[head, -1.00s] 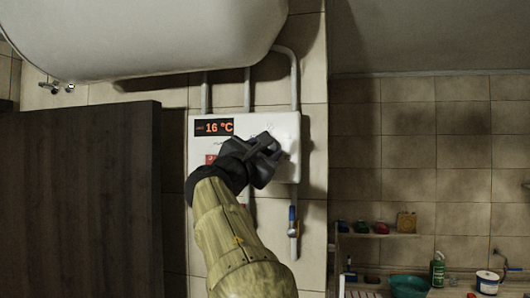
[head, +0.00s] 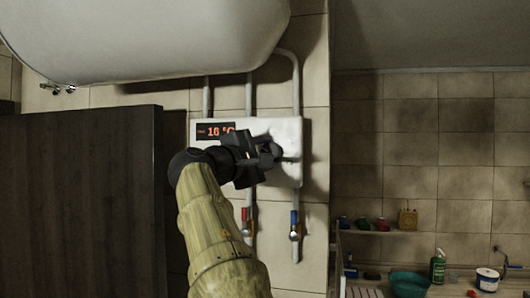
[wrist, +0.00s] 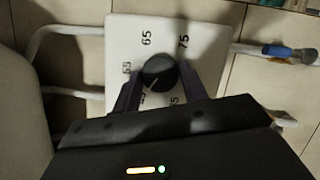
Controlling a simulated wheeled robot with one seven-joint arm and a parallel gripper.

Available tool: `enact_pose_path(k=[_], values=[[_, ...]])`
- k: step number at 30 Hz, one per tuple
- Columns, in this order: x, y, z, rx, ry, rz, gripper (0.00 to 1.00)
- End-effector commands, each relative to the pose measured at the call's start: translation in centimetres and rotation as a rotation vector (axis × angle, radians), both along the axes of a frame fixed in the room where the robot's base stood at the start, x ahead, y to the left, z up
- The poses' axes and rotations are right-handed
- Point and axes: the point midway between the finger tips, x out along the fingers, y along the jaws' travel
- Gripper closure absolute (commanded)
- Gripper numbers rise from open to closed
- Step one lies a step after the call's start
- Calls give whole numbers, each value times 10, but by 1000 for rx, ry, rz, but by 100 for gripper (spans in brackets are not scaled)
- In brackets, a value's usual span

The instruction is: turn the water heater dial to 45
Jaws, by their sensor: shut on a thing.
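The water heater control box (head: 291,133) is a white panel on the tiled wall, below a large white tank. Its red display (head: 214,131) seems to read 16 °C, partly covered by my gripper. In the wrist view the dial (wrist: 158,72) is a dark round knob with a light pointer line. Numbers such as 65 and 75 ring it on the panel (wrist: 205,35); the lower ones are partly hidden. My gripper (head: 268,152) is at the panel, its fingers on both sides of the dial and shut on it. The dial is hidden in the head view.
The white tank (head: 150,35) hangs above the box. Pipes run down from it, with red (head: 245,216) and blue (head: 293,218) valve handles below. A dark cabinet panel (head: 80,200) stands at left. A shelf with small items (head: 378,233) is at right.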

Motion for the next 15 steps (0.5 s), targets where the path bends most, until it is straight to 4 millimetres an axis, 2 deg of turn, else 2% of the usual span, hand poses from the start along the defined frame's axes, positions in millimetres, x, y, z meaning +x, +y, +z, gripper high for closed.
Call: enact_pose_path(k=[10, 11, 14, 15], values=[[0, 0, -1, 4, -1, 0, 80], [0, 0, -1, 4, 0, 0, 55], [0, 0, -1, 4, 0, 0, 36], [0, 0, -1, 4, 0, 0, 35]])
